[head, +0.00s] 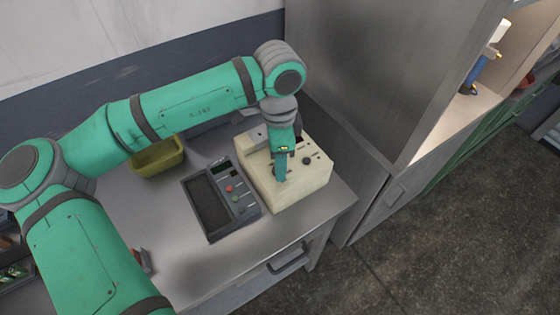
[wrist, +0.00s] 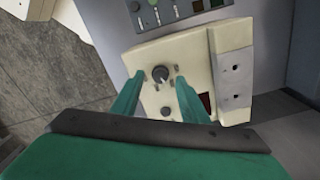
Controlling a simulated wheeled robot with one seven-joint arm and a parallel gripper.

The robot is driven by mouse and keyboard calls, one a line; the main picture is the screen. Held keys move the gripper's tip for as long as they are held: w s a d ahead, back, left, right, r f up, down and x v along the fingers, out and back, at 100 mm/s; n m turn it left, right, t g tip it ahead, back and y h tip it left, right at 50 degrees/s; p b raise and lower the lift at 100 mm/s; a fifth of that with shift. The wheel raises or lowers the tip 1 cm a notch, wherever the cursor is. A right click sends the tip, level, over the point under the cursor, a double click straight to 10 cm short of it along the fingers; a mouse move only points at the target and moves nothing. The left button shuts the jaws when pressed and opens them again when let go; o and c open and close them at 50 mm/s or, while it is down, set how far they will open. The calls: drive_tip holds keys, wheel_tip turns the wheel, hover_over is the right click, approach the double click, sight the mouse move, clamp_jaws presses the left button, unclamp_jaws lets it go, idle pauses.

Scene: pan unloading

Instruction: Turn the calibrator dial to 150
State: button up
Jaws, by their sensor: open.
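The cream calibrator box (head: 312,187) stands on the metal table and also fills the middle of the wrist view (wrist: 196,50). A dark round dial (wrist: 160,74) with a pale pointer mark sits on its face, with small marks around it. My gripper (wrist: 159,80) is open, with one green finger on each side of this dial and gaps visible between. A second, smaller knob (wrist: 166,112) lies nearer my palm. A dark red display (wrist: 207,102) is partly hidden by the right finger. In the head view my gripper (head: 281,177) points down over the box. The dial's number cannot be read.
A dark grey device (head: 208,203) with red and green buttons lies left of the box. A yellow-green bin (head: 160,157) stands further left. A tall grey cabinet (head: 370,80) rises close behind and right of the box. The table's front edge has a drawer handle (head: 288,261).

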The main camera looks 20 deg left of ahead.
drive_tip(key=shift+s+a+f, duration=0.15)
drive_tip(key=shift+a+f, duration=0.15)
drive_tip(key=shift+f, duration=0.1)
drive_tip(key=shift+d, duration=0.1)
clamp_jaws()
